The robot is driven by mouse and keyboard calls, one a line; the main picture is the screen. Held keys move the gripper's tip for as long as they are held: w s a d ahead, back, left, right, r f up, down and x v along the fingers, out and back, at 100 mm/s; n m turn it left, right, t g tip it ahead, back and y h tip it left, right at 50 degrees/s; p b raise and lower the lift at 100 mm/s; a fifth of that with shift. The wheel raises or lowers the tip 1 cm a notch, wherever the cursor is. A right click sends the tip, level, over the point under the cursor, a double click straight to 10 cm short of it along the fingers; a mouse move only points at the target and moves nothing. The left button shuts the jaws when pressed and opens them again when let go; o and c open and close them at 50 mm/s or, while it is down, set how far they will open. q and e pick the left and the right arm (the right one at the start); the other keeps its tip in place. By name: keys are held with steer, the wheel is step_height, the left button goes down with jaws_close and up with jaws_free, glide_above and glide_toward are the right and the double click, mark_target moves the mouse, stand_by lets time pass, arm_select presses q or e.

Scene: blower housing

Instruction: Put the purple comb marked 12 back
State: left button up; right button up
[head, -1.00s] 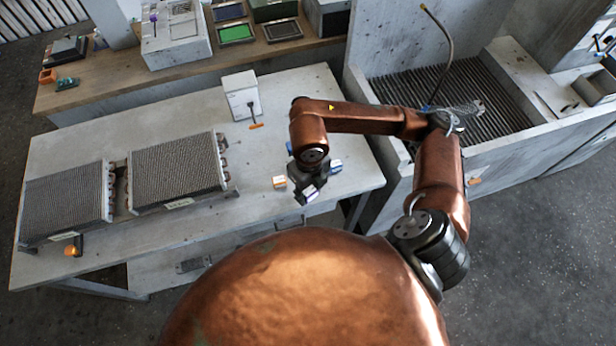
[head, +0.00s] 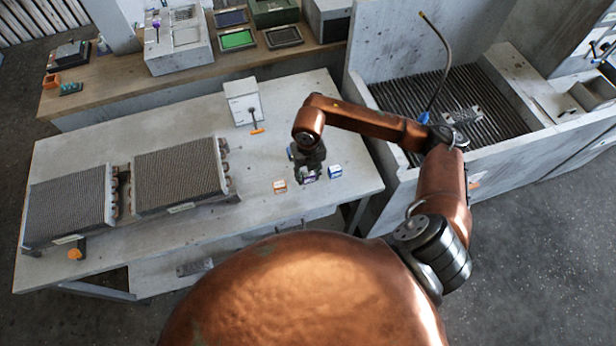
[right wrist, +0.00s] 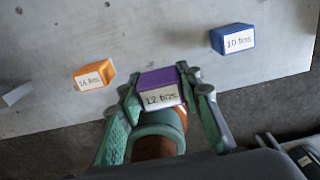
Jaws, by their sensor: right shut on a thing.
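The purple comb (right wrist: 160,85) is in the right wrist view, with a white label reading 12. My right gripper (head: 308,175) is shut on it, with a green finger on each side. In the head view the comb (head: 308,176) is a small patch below the gripper, over the right part of the table near its front edge. I cannot tell whether it touches the table. An orange comb (head: 280,186) marked 16 is to its left, and a blue comb (head: 335,171) marked 10 is to its right; both lie on the table. My left gripper is not in view.
Two finned coil blocks (head: 180,175) stand on the left of the table (head: 100,150). A white box (head: 243,102) with an orange-handled tool (head: 257,131) is at its back. A grated basin (head: 460,100) stands to the right. The table centre is clear.

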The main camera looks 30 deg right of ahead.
mark_target(308, 174)
steer(key=shift+w+d+f, duration=0.25)
steer(key=shift+w+f, duration=0.2)
steer(key=shift+f, duration=0.15)
steer(key=shift+w+d+f, duration=0.2)
steer(key=shift+w+f, duration=0.2)
steer(key=shift+f, duration=0.2)
step_height(308, 174, down, 3)
steer(key=shift+r+p, duration=0.1)
steer(key=shift+p, duration=0.4)
steer(key=shift+f, duration=0.25)
steer(key=o, duration=1.2)
steer(key=shift+r, duration=0.1)
steer(key=shift+r, duration=0.1)
